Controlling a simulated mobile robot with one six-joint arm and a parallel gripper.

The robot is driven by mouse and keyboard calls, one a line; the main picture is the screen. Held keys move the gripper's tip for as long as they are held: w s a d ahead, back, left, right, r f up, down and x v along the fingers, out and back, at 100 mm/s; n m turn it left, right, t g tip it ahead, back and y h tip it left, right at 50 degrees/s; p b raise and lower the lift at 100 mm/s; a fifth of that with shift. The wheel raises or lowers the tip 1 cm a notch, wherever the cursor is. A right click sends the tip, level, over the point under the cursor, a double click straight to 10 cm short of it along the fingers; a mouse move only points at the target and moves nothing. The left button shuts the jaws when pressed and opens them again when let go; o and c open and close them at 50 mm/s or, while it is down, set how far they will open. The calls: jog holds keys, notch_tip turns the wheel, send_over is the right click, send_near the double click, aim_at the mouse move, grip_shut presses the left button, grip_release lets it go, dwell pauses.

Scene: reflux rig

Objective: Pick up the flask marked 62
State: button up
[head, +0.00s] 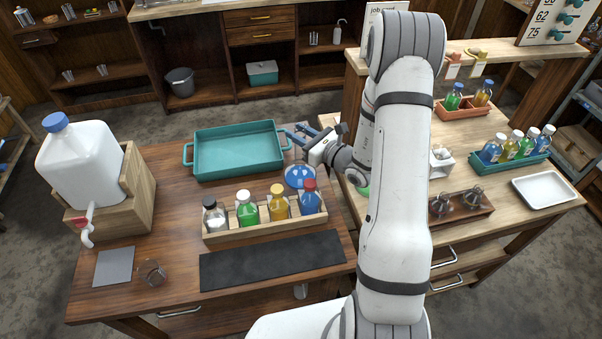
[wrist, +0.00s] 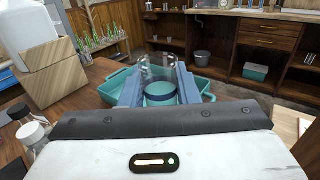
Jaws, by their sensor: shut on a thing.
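My gripper (head: 297,132) is held above the left table, by the right end of the teal tray. In the wrist view its two blue fingers (wrist: 159,91) are closed on a clear glass flask (wrist: 158,68), one finger on each side. A teal-blue band shows low in the glass; I cannot tell whether it is liquid or the tray seen through it. No number is readable on the flask. In the head view the flask is too small and faint to make out. A board (head: 551,17) at the upper right reads 62 and 75 beside teal knobs.
The teal tray (head: 195,160) lies below and left of my gripper. A wooden rack (head: 262,229) holds several capped bottles. A round blue object (head: 299,176) sits behind it. A large white jug (head: 80,160) stands left. The right table holds a white tray (head: 545,190) and more bottles.

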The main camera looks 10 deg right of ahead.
grip_shut()
jog(key=shift+r, duration=0.15)
dwell(0.4)
